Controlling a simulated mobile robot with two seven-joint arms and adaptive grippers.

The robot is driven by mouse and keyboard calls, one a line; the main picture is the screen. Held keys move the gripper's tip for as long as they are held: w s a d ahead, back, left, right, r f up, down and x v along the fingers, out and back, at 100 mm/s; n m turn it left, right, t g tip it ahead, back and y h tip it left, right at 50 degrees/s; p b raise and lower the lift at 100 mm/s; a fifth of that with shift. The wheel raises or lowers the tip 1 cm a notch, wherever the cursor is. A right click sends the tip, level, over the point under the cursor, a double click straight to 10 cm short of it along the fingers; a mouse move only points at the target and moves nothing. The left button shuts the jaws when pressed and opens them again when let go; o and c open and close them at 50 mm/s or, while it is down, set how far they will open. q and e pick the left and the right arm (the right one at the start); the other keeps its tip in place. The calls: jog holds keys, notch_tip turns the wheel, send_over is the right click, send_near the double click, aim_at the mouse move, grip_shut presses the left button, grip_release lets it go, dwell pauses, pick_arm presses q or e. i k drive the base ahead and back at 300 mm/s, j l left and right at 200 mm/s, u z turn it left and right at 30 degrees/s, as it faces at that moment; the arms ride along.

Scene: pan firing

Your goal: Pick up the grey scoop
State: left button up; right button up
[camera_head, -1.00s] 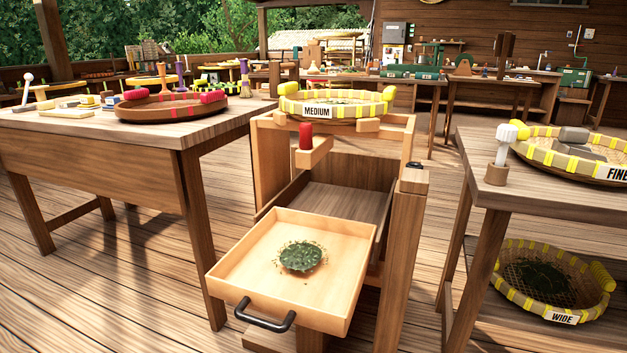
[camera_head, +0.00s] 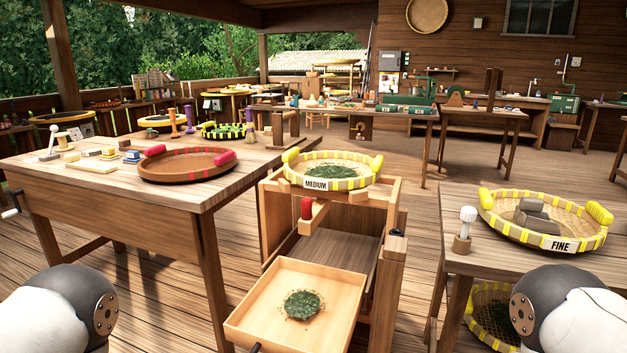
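A blocky grey-brown object (camera_head: 537,217) lies inside the yellow-striped basket labelled FINE (camera_head: 572,243) on the right table. It may be the grey scoop, but its shape is not clear enough to be sure. No other thing that looks like a grey scoop can be made out. Parts of my two arms show at the bottom left and bottom right corners. Neither of my grippers is in view.
A wooden stand with a pulled-out drawer (camera_head: 265,292) holding dark green leaves (camera_head: 302,304) is in the middle. The MEDIUM basket (camera_head: 347,184) sits on top. A left table (camera_head: 110,187) carries a red-handled pan (camera_head: 187,167). A white-topped peg (camera_head: 465,230) stands left of FINE.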

aim_at(529, 214)
jog(key=z, duration=1.25)
